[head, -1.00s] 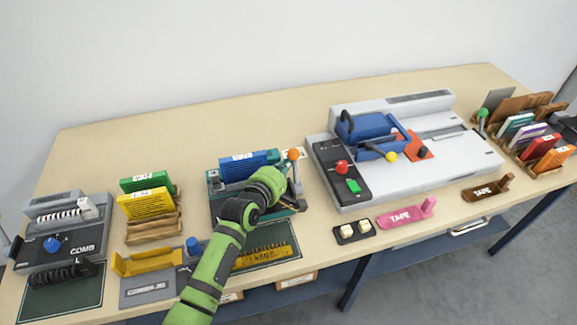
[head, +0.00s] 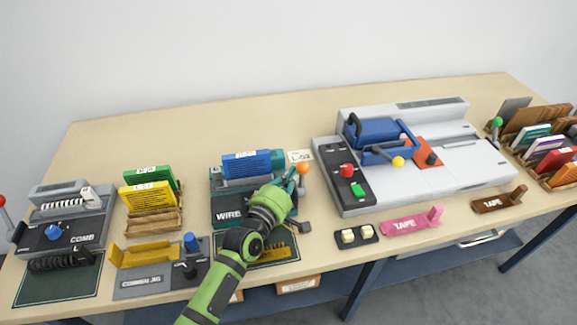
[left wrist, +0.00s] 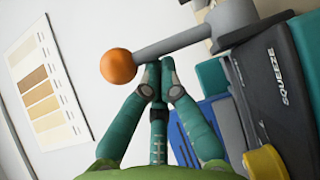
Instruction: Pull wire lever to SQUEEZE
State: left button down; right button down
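The wire lever is a grey rod with an orange ball knob (head: 303,168) at the right side of the teal and grey wire machine (head: 228,214). The orange knob (left wrist: 118,66) and grey rod (left wrist: 185,40) are large in the left wrist view. The word SQUEEZE (left wrist: 287,85) is on the dark panel at right there. My left gripper (head: 292,181) is just left of and in front of the knob. In the left wrist view, its teal fingertips (left wrist: 159,66) come together at the rod beside the knob. They look shut; whether the rod is between them is hidden. My right gripper is not in view.
Blue booklets (head: 246,165) stand at the back of the wire machine. The large grey binding machine (head: 485,160) with a blue clamp is to the right. A black two-button box (head: 357,235) and pink tape holder (head: 412,222) lie in front. The back of the table is clear.

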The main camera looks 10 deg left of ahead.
pick_arm(q)
jog(key=shift+s+d+f+p, duration=0.1)
jog(key=shift+s+d+p, duration=0.25)
jog(key=shift+s, duration=0.4)
jog(key=shift+s+f, duration=0.1)
jog(key=shift+s+a, duration=0.15)
jog(key=shift+s, duration=0.05)
jog(key=v, duration=0.7)
dwell(0.6)
